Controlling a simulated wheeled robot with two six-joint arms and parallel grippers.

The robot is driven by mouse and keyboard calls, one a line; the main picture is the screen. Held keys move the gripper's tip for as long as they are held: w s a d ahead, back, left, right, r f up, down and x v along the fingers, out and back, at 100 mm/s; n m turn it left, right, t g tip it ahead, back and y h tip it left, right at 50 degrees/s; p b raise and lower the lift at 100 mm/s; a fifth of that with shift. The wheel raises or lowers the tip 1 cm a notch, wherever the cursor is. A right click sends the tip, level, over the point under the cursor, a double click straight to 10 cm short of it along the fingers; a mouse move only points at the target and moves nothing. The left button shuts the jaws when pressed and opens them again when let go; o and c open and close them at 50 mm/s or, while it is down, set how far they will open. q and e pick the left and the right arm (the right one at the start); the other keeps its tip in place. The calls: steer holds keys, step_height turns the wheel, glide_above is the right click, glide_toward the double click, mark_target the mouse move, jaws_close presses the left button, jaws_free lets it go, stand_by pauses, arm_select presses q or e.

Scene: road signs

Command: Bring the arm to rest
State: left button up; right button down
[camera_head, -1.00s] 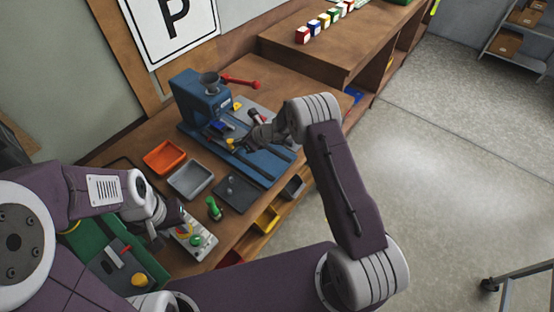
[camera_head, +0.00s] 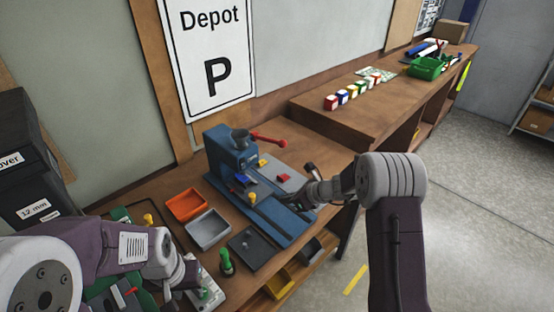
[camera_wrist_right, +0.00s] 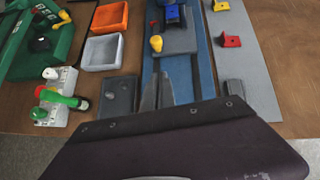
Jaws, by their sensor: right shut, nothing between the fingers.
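My right gripper (camera_head: 287,198) is at the right end of the blue press's base in the head view. Its two grey fingers (camera_wrist_right: 157,90) are together and empty in the right wrist view, above the base's near end. The blue press (camera_head: 232,153) has a grey funnel and a red lever (camera_head: 268,140). My left gripper (camera_head: 185,285) hangs low at the left, by a grey block with knobs (camera_head: 208,297); its fingertips are too unclear to judge.
An orange tray (camera_head: 187,205), a grey tray (camera_head: 208,230) and a dark plate (camera_head: 251,248) lie left of the press. Several coloured cubes (camera_head: 343,97) line the raised shelf. Yellow bins (camera_head: 280,283) hang below the front edge. Floor at right is open.

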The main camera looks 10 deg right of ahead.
step_height(320, 180, up, 5)
steer(key=a+n+b, duration=0.1)
steer(key=a, duration=0.2)
steer(key=s+n+g, duration=0.2)
steer(key=s+n, duration=0.5)
steer(key=s, duration=0.4)
arm_select(q)
steer(key=shift+w+a+f+b, duration=0.15)
steer(key=shift+f+b, duration=0.4)
steer(key=shift+f, duration=0.55)
arm_select(e)
steer(key=s+d+f+n+g+h, duration=0.1)
steer(key=s+d+f+n+h, duration=0.2)
steer(key=s+d+n, duration=0.2)
steer(key=s+d+f+n+g+h, duration=0.2)
steer(key=s+d+n, duration=0.3)
steer(key=s+n, duration=0.6)
steer(key=shift+s+f+n+h, duration=0.2)
steer(key=shift+f+n+h, duration=0.4)
steer(key=shift+n+h, duration=0.45)
